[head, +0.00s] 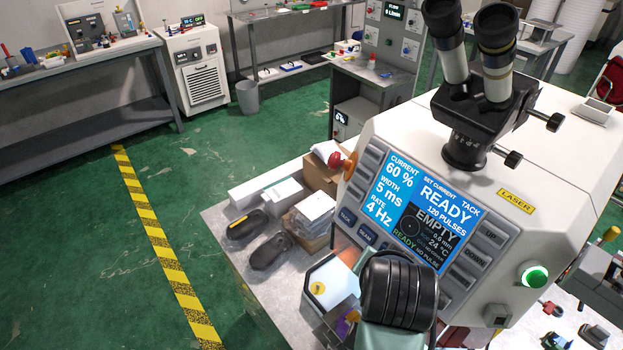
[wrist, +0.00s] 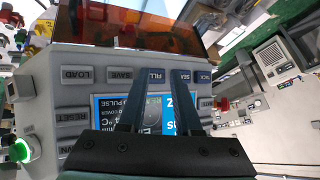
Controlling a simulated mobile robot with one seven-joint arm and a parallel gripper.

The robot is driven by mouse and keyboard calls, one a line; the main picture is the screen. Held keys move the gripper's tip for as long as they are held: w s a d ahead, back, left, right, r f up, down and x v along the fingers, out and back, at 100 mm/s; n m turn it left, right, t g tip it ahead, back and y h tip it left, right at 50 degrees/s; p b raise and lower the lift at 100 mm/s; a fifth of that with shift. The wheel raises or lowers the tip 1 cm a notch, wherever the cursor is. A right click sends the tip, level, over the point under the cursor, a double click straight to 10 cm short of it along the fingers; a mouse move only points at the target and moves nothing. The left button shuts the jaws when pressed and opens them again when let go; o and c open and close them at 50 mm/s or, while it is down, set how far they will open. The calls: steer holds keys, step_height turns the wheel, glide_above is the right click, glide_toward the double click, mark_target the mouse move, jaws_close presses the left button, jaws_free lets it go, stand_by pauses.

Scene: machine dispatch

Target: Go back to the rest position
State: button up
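The white laser machine (head: 505,215) stands at the right in the head view. Its blue screen (head: 408,213) reads READY and EMPTY, and a green button (head: 534,276) glows. My arm's black ribbed wrist part and pale green link are in front of the machine's lower front; the fingertips are not clear there. In the wrist view my gripper (wrist: 155,78) has its two dark fingers apart with nothing between them. They overlap the view of the machine's panel (wrist: 82,98) and part of its screen (wrist: 107,106). I cannot tell the exact distance to the panel.
Dark pouches (head: 270,250), boxes (head: 311,212) and a lit pad (head: 330,284) lie on the grey table (head: 222,216) beside the machine. An orange shield (wrist: 140,30) is above the panel in the wrist view. Green floor with a yellow-black stripe (head: 165,263) is clear at left.

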steer(key=w+a+r+n+t+b, duration=0.25)
steer(key=r+t, duration=0.25)
steer(key=r, duration=0.7)
steer(key=w+a+r+n+t+b, duration=0.25)
steer(key=r+t, duration=0.35)
steer(key=r, duration=0.6)
steer(key=s+a+r+n+t+y+b, duration=0.1)
steer(key=s+a+r+t, duration=0.2)
steer(key=s+r, duration=0.4)
steer(key=s+a+r+n+t+b, duration=0.1)
steer(key=s+a+r+t, duration=0.2)
steer(key=s+r+t, duration=0.3)
step_height(320, 180, up, 5)
steer(key=shift+s+r+y, duration=0.1)
steer(key=shift+s+y, duration=0.3)
